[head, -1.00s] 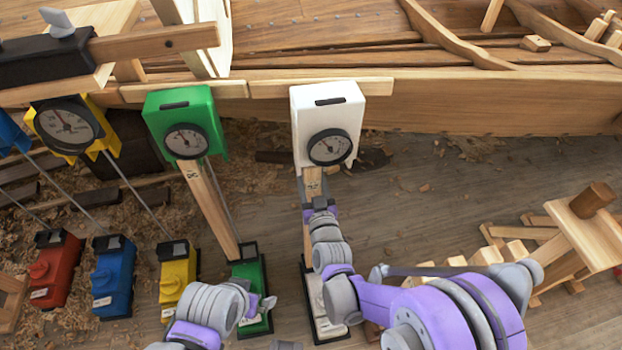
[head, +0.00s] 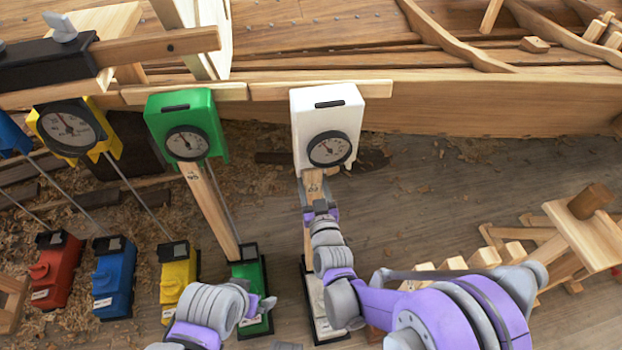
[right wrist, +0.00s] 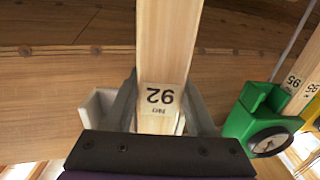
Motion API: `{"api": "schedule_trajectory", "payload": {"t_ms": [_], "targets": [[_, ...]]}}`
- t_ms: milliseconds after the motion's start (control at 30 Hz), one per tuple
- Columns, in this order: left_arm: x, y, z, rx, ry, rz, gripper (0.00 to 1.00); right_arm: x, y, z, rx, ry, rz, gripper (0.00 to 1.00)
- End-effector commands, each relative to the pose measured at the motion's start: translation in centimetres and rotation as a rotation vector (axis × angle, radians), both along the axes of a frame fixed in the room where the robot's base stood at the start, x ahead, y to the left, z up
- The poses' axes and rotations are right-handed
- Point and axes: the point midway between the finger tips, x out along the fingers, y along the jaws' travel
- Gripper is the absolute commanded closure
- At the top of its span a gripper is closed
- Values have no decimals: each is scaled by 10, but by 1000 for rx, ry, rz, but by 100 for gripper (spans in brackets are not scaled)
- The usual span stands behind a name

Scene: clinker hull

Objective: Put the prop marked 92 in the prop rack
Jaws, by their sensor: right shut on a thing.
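The prop marked 92 (right wrist: 166,55) is a pale wooden post. In the head view its upper part (head: 313,180) shows just below a white gauge box (head: 325,103) at the hull's edge. Its lower part is hidden behind my right arm; a white base (head: 325,328) shows below. My right gripper (head: 317,205) is shut on this post near its number, one finger on each side in the right wrist view (right wrist: 163,108). My left gripper (head: 262,306) is near the green base, its jaws unclear. A wooden frame with pale blocks (head: 486,257) at right may be the prop rack.
Left of the post stands another wooden post (head: 212,205) between a green gauge box (head: 186,118) and a green base (head: 252,285). Yellow (head: 178,275), blue (head: 113,280) and red (head: 56,272) bases stand further left. The hull planking (head: 480,107) spans the back. Open floor lies right of the post.

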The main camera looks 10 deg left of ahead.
Motion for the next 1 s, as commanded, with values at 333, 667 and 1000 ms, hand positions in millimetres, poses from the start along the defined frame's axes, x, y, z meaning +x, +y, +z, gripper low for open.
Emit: {"api": "schedule_trajectory", "payload": {"t_ms": [333,667,1000], "targets": [[0,0,0,0,0,0,0,-16,-7,1,2,-1,0,100],[0,0,0,0,0,0,0,-30,-12,1,2,-1,0,100],[0,0,0,0,0,0,0,-45,-19,1,0,-2,0,100]]}}
